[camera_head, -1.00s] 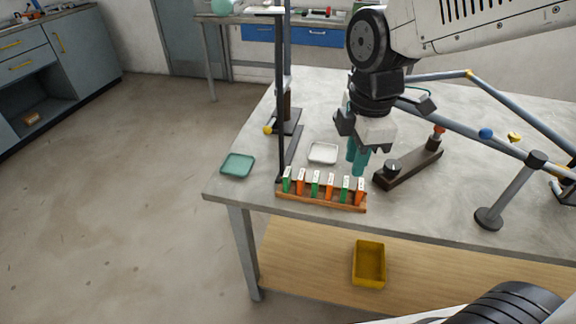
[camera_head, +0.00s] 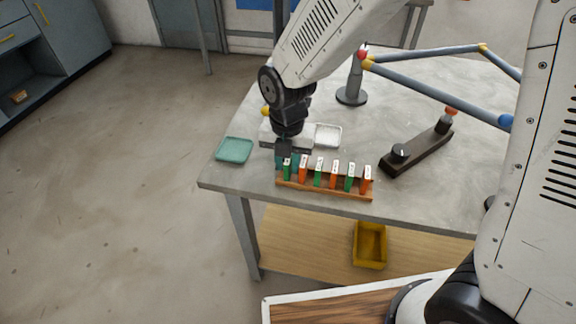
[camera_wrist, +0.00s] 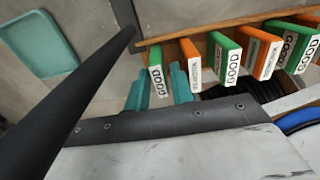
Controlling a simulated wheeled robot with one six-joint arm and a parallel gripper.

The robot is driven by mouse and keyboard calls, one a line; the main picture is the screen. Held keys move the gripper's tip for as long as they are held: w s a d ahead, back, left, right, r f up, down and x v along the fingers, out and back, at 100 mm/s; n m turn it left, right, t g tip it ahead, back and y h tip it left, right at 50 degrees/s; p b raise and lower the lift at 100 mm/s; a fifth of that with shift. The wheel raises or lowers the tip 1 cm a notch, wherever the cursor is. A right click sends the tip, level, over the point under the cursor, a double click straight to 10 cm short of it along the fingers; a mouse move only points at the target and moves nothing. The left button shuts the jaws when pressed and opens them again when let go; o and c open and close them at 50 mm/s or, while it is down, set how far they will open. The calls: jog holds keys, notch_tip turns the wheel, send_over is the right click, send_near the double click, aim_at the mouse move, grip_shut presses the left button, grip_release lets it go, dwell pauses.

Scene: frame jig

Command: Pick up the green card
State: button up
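A row of upright green and orange cards stands in a wooden rack (camera_head: 330,191) near the table's front edge. The leftmost green card (camera_head: 287,170) has a white label; it also shows in the wrist view (camera_wrist: 157,71). Two more green cards (camera_head: 319,173) (camera_head: 350,178) alternate with orange ones (camera_head: 303,168) to its right. My gripper (camera_head: 287,161) is above and just behind the leftmost green card. Its teal fingers are apart, and in the wrist view (camera_wrist: 160,84) that card appears in the gap between them. I cannot tell whether they touch it.
A teal tray (camera_head: 234,150) lies left of the rack and a white tray (camera_head: 327,135) behind it. A dark fixture bar (camera_head: 417,148) lies to the right. A dark bar (camera_wrist: 80,82) crosses the left of the wrist view. A yellow bin (camera_head: 370,245) sits on the shelf below.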

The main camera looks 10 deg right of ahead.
jog(key=shift+f, duration=0.8)
grip_shut()
jog(key=shift+r, duration=0.1)
